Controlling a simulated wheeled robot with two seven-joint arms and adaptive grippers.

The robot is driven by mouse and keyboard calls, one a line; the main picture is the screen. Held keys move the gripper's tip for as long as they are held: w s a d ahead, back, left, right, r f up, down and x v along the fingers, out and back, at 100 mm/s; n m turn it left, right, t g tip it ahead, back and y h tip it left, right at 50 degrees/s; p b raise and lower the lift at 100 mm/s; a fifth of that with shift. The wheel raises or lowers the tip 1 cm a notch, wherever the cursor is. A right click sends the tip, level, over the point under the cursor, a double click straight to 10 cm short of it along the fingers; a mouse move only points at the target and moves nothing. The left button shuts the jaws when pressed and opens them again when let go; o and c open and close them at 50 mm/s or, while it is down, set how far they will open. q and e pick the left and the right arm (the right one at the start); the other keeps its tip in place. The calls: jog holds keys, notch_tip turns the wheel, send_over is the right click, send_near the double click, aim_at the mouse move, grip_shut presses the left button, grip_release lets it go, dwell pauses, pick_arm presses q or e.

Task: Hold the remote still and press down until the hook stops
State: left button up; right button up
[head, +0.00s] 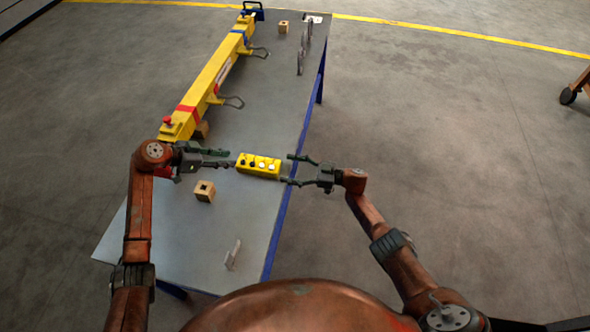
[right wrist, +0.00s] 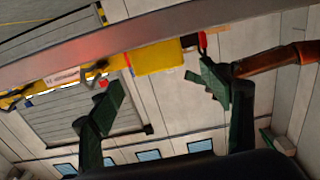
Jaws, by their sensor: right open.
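The yellow remote (head: 258,166) has a row of dark and white buttons on top. It is near the table's right edge, between my two grippers. My left gripper (head: 231,158) is at the remote's left end; whether its fingers grip it is unclear. My right gripper (head: 287,168) is open, its fingertips just beyond the remote's right end. In the right wrist view, the remote (right wrist: 158,57) is a plain yellow block above and between the open fingers (right wrist: 160,75). Grey hooks (head: 234,101) stick out from the long yellow beam (head: 215,72); which hook is meant is unclear.
The grey table (head: 270,100) has a blue edge. A wooden block (head: 204,192) with a dark hole and a small upright grey piece (head: 232,255) stand nearer me. Grey upright pieces (head: 301,62) and another block (head: 283,27) stand farther back.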

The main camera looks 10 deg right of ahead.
aim_at(279, 167)
jog(key=x, duration=0.5)
jog(key=shift+w+a, duration=0.15)
jog(key=shift+a, duration=0.2)
jog(key=c, duration=1.6)
pick_arm(q)
grip_shut()
dwell(0.5)
